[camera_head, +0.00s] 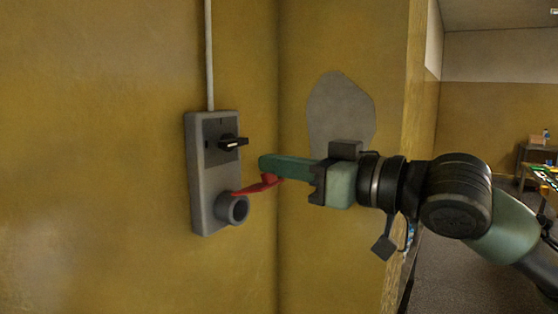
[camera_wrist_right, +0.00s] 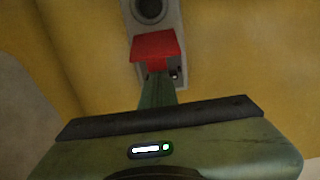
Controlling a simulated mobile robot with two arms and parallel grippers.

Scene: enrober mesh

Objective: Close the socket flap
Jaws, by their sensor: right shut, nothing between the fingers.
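A grey socket box (camera_head: 201,180) is mounted on the yellow wall, with a black rotary switch (camera_head: 232,143) above a round grey socket (camera_head: 235,209). The red flap (camera_head: 258,186) stands open, sticking out from the top of the socket. My right gripper (camera_head: 264,164) comes in from the right, shut and empty, with its fingertips just above the flap. In the right wrist view the red flap (camera_wrist_right: 155,47) lies just beyond the fingertips, and the socket's round opening (camera_wrist_right: 150,9) shows uncovered. Whether the fingers touch the flap I cannot tell. My left gripper is not in view.
A grey conduit (camera_head: 208,60) runs up the wall from the box. A wall corner is just right of the box, with a pale patch (camera_head: 340,108) on the adjoining wall behind my gripper. A table with items (camera_head: 545,175) stands far right.

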